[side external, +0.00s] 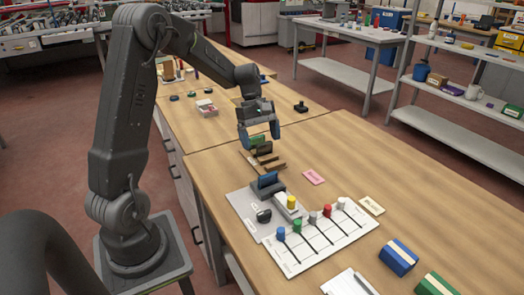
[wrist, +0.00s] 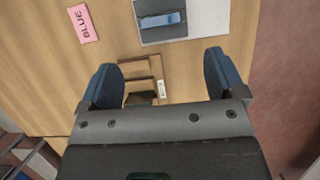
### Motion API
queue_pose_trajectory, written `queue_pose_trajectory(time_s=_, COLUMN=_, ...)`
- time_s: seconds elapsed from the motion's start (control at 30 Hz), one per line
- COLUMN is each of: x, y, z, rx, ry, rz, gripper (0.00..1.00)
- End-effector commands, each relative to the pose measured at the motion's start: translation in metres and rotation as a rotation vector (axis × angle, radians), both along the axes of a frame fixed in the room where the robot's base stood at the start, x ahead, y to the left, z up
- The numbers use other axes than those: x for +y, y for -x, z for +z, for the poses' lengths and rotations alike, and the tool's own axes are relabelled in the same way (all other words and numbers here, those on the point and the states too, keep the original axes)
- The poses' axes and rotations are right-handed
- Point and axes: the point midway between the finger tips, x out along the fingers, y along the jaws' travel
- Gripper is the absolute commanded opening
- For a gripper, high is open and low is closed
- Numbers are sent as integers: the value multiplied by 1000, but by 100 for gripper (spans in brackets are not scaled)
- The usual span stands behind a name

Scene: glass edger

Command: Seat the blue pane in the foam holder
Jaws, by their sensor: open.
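The blue pane (side external: 267,179) stands upright in the dark foam holder (side external: 270,191) on a grey plate. In the wrist view the blue pane (wrist: 160,19) shows at the top as a blue-grey strip across the dark holder (wrist: 145,12). Its depth in the slot is too small to tell. My gripper (side external: 260,135) is open and empty, behind and above the holder, over a wooden rack (side external: 268,163). In the wrist view my gripper's fingers (wrist: 163,82) are spread to either side of the rack (wrist: 140,68).
A dark green piece (side external: 264,148) stands at the rack. In front are a white board (side external: 308,240) with several coloured pegs, a dark mouse-like object (side external: 264,216), and blue and green boxes.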

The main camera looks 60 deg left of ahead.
Motion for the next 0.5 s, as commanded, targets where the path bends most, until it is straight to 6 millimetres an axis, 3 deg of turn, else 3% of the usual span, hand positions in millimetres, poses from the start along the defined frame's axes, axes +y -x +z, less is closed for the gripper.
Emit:
queue_pose_trajectory(time_s=0.13, x=-12, y=4, z=18, rx=-37, ry=-35, rz=-72, gripper=89)
queue_pose_trajectory(time_s=0.27, x=-49, y=19, z=48, rx=-135, ry=-126, rz=-272, gripper=89)
queue_pose_trajectory(time_s=0.5, x=-125, y=79, z=98, rx=-375, ry=-353, rz=-779, gripper=89)
